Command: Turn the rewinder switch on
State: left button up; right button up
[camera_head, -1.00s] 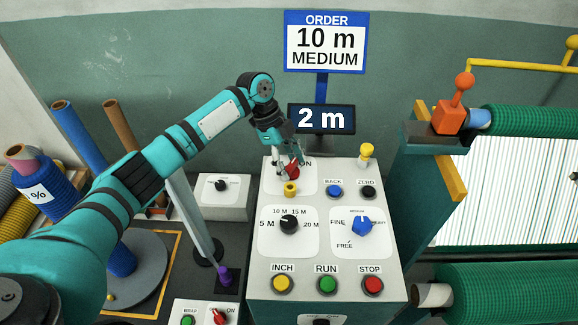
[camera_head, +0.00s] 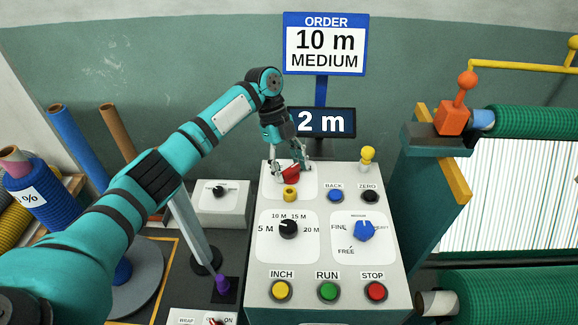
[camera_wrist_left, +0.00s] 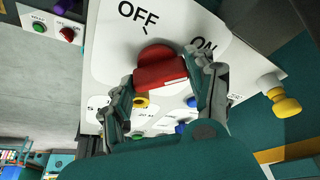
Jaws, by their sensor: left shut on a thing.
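A red rotary switch (camera_head: 290,175) sits on a white plate at the top left of the grey console. In the left wrist view the red knob (camera_wrist_left: 160,72) lies below the OFF label, with the ON label to its right. My left gripper (camera_head: 290,168) reaches down to it from above. Its two fingers (camera_wrist_left: 160,82) are on either side of the knob, shut on it. The fingers partly hide the plate's labels in the head view, and no name for this switch is readable. My right gripper is out of view.
The console carries a yellow knob (camera_head: 290,195), a black dial (camera_head: 288,229), a blue dial (camera_head: 363,231) and several push buttons. A yellow-topped post (camera_head: 367,156) stands at its back right. A 2 m display (camera_head: 324,122) is behind. Green netting rolls (camera_head: 530,291) are at right.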

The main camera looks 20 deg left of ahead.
pick_arm(q)
jog(key=o, duration=1.2)
jog(key=v, duration=1.2)
jog(key=shift+w, duration=0.1)
